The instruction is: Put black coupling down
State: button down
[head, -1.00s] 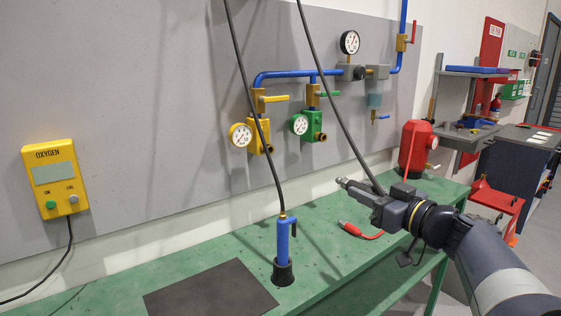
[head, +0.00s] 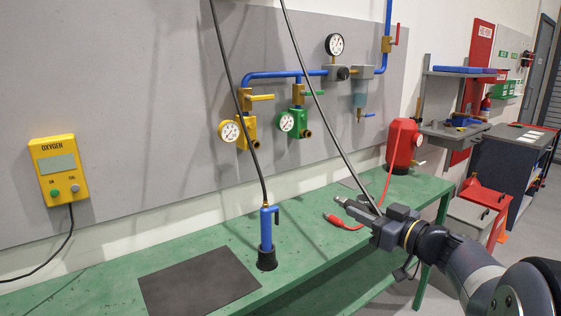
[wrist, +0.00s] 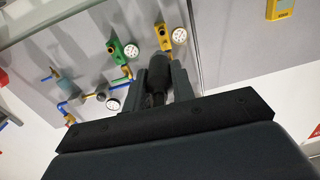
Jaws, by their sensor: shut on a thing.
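My gripper (head: 364,211) is shut on the black coupling (wrist: 157,88), a dark cylinder between the two fingers in the wrist view. In the head view, a grey metal nose (head: 341,201) sticks out to the left past the fingers, and the coupling lies roughly level. A black hose (head: 318,100) comes down from above to the gripper. The gripper is over the back part of the green bench (head: 310,225), near the red coupling (head: 337,221). I cannot tell how high the black coupling is above the bench top.
A blue torch-like tool (head: 266,232) stands in a black holder, with another black hose. A dark mat (head: 200,282) lies at the front left. A red tank (head: 402,146) stands at the back right. Valves and gauges (head: 287,122) line the wall panel. Bare bench lies between holder and gripper.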

notch_tip(320, 180, down, 31)
jog(key=s+a+n+g+y+p, duration=0.2)
jog(key=n+g+y+p, duration=0.1)
jog(key=p, duration=0.1)
jog(key=shift+s+a+p, duration=0.3)
jog(key=shift+s, duration=0.1)
jog(key=shift+r, duration=0.1)
